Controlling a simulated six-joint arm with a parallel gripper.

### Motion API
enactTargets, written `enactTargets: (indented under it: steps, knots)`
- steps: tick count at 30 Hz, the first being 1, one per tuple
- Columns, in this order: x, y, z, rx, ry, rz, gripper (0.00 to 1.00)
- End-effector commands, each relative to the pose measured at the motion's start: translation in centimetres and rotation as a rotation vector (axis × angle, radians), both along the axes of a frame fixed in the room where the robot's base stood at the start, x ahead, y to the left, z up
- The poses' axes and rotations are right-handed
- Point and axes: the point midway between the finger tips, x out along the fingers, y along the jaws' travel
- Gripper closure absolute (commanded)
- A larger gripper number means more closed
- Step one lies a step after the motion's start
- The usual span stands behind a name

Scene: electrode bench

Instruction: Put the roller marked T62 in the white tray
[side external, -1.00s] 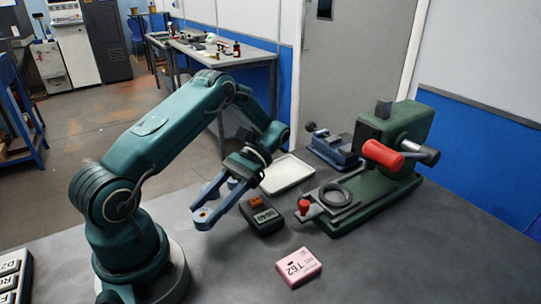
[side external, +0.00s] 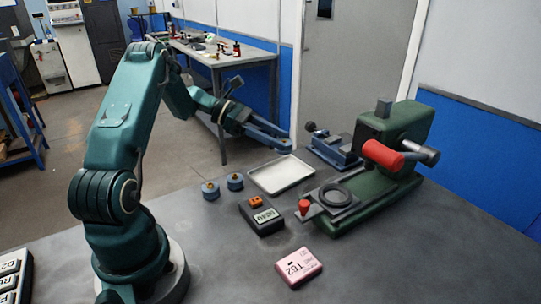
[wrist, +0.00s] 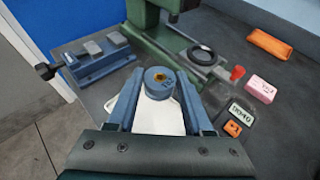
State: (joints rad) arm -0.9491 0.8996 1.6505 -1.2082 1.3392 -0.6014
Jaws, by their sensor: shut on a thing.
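My gripper (side external: 280,146) is up near the far edge of the bench, above and behind the white tray (side external: 282,186). It is shut on a blue roller (wrist: 159,84) with a brass centre, seen from above in the wrist view. Any mark on this roller is too small to read. The tray (wrist: 160,118) lies below the roller in the wrist view, partly hidden by my gripper. Two other blue rollers (side external: 235,181) (side external: 210,190) stand on the bench left of the tray, their marks unreadable. A pink box (side external: 299,268) at the front carries the mark T62.
A dark box with a display (side external: 262,219) stands in front of the tray. A green machine (side external: 385,185) with a red handle is to the right, and a blue vice (side external: 333,150) is behind. The bench front left is mostly clear.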

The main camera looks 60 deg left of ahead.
Motion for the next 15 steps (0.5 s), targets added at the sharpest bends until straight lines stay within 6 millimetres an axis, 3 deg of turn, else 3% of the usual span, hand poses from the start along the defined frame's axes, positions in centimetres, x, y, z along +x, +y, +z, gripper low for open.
enactTargets:
  steps: [15]
  knots:
    - [0.4,0.7,-5.9,-0.003,0.001,0.04,1.0]
